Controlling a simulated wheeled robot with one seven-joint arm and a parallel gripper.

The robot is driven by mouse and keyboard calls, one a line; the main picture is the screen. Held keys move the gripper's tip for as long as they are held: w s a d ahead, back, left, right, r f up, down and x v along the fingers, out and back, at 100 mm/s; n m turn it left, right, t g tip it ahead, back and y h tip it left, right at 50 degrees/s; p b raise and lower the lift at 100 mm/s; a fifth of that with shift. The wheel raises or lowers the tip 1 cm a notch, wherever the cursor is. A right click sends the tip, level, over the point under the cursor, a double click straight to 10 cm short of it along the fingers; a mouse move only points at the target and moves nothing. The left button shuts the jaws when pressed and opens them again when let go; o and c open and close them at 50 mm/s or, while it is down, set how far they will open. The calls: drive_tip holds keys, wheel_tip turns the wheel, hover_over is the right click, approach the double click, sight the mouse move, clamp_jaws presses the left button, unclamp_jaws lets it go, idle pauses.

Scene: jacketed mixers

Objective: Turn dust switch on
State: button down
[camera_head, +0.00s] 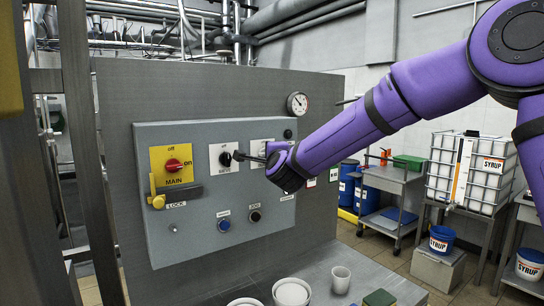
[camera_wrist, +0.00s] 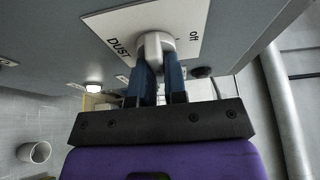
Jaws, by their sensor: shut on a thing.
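The dust switch is a rounded knob on a white plate lettered DUST and off. In the wrist view the pale grey knob (camera_wrist: 155,42) sits between the two blue fingers of my gripper (camera_wrist: 160,75), which is shut on it. The plate (camera_wrist: 105,22) shows around the knob.
The grey control panel (camera_head: 190,238) also carries the red MAIN switch (camera_head: 173,165), a yellow lock (camera_head: 158,201), a blue button (camera_head: 223,225) and a black button (camera_head: 255,216). Bowls (camera_head: 291,292) and a cup (camera_head: 341,279) stand below.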

idle(0.3)
drive_tip(key=c, duration=1.2)
unclamp_jaws()
drive_tip(key=shift+o, duration=0.2)
drive_tip(key=v, duration=1)
drive_tip(key=shift+s, duration=0.4)
drive_tip(key=shift+d, duration=0.1)
drive_tip(key=s+d+f+n+g+h, duration=0.2)
drive_tip(key=s+d+n+g, duration=0.4)
drive_tip(key=s+d, duration=0.8)
drive_tip(key=s+d+f+n+g+h, duration=0.1)
drive_tip(key=s+d+n+g, duration=0.5)
drive_tip(key=s+d, duration=0.9)
drive_tip(key=s+f+n, duration=0.1)
drive_tip(key=s+n, duration=0.2)
drive_tip(key=s, duration=0.3)
drive_tip(key=shift+f+n+h, duration=0.2)
drive_tip(key=shift+n+h, duration=0.2)
